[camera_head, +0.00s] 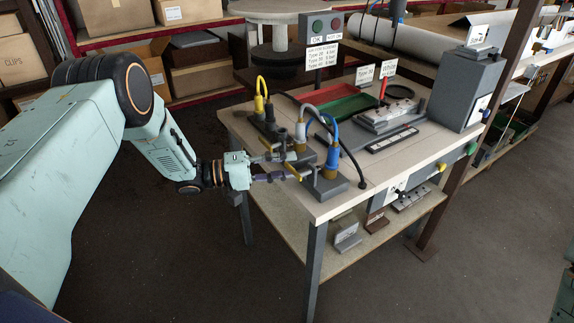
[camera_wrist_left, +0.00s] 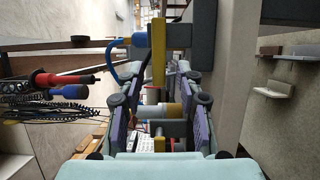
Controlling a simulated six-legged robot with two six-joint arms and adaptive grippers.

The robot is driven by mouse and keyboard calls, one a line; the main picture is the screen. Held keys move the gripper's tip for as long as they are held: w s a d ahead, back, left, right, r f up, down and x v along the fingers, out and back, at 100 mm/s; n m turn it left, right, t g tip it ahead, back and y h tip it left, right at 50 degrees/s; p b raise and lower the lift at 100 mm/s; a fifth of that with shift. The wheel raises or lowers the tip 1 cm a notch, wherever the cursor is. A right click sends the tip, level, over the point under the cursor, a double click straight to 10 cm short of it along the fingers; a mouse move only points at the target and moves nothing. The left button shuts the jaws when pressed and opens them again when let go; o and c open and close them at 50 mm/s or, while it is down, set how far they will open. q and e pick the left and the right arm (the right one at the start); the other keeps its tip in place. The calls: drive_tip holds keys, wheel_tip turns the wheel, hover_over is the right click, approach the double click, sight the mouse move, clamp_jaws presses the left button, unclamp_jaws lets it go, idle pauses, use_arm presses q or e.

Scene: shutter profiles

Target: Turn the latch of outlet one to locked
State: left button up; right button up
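Several hose outlets stand along the left edge of the workbench. The nearest has a blue connector (camera_head: 332,155) on a dark block (camera_head: 328,187), with a yellow latch lever (camera_head: 293,172) sticking out toward my gripper. Behind it are an outlet with a grey hose (camera_head: 300,132) and one with a yellow hose (camera_head: 262,92). No outlet number is readable. My left gripper (camera_head: 284,166) is open at the lever. In the left wrist view, the yellow lever (camera_wrist_left: 159,55) lies ahead between the parted fingers (camera_wrist_left: 160,95), without visible grip. My right gripper is out of view.
On the bench are a green and red tray (camera_head: 350,107), a grey fixture (camera_head: 388,113), a sign post (camera_head: 318,50) and a grey cabinet (camera_head: 462,90). A black cable (camera_head: 345,150) runs near the blue connector. The floor left of the bench is clear.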

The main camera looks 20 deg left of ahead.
use_arm(q)
drive_tip(key=v, duration=1.1)
drive_tip(key=shift+a, duration=0.1)
